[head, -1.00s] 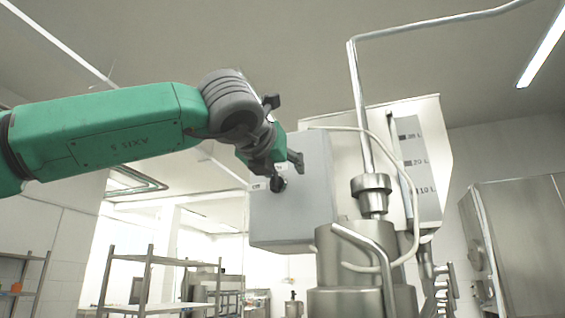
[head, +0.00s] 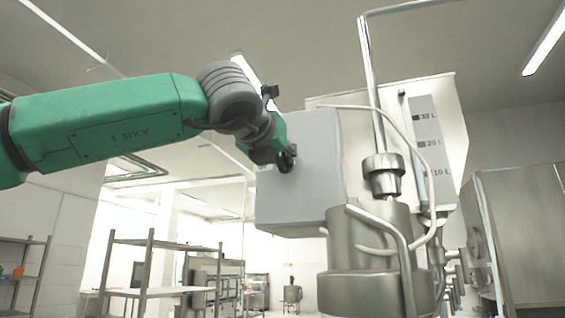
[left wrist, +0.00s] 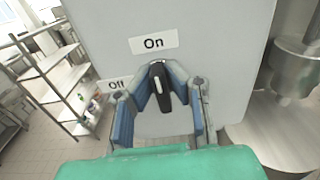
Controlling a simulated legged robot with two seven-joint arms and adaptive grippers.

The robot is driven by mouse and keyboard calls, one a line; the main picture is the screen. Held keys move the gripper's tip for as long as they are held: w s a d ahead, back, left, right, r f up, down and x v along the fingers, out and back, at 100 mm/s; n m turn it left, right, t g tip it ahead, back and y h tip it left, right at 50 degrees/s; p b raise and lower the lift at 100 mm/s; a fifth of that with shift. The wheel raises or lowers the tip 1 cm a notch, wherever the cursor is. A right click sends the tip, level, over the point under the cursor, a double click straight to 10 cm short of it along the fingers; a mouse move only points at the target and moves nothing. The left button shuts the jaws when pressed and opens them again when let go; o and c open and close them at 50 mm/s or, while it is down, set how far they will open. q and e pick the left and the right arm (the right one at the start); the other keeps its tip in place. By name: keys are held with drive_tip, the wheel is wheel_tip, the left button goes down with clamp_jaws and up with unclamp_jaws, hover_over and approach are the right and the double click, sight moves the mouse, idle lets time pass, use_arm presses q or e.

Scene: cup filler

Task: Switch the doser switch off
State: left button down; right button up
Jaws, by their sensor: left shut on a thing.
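The doser switch (left wrist: 161,88) is a black knob with a pale stripe on the front face of a grey box (head: 300,205). In the left wrist view, the box carries an "On" label (left wrist: 153,43) above the knob and an "Off" label (left wrist: 115,85) to its left. The knob's upper end points up towards "On", tilted slightly left. My left gripper (left wrist: 159,75) is shut on the knob, with a blue-grey finger on each side. In the head view, my left gripper (head: 284,157) is at the box's left front face and hides most of the switch. My right gripper is not in view.
A steel filler vessel with pipes (head: 370,245) stands right of the box. A white hopper with a litre scale (head: 428,130) is behind it. A steel cabinet (head: 525,230) is at far right. Metal shelving (head: 165,243) stands at the back left.

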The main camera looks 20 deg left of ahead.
use_arm(q)
drive_tip(key=shift+s+n+b, duration=0.2)
drive_tip(key=shift+n+b, duration=0.55)
drive_tip(key=shift+n, duration=0.05)
drive_tip(key=n+b, duration=0.2)
drive_tip(key=shift+a+n, duration=0.15)
drive_tip(key=shift+n, duration=0.15)
drive_tip(key=n+b, duration=0.3)
drive_tip(key=n, duration=0.1)
drive_tip(key=shift+a+f+n+b, duration=0.1)
drive_tip(key=shift+a+n+b, duration=0.05)
drive_tip(key=shift+n+b, duration=0.15)
drive_tip(key=shift+w+f+n+b, duration=0.15)
drive_tip(key=shift+n+b, duration=0.7)
drive_tip(key=shift+n, duration=0.6)
drive_tip(key=shift+f+n+b, duration=0.15)
drive_tip(key=shift+n+b, duration=0.75)
drive_tip(key=shift+n, duration=0.6)
drive_tip(key=shift+w+f+n+b, duration=0.15)
drive_tip(key=shift+n+b, duration=0.7)
drive_tip(key=shift+n, duration=0.6)
drive_tip(key=shift+s, duration=0.1)
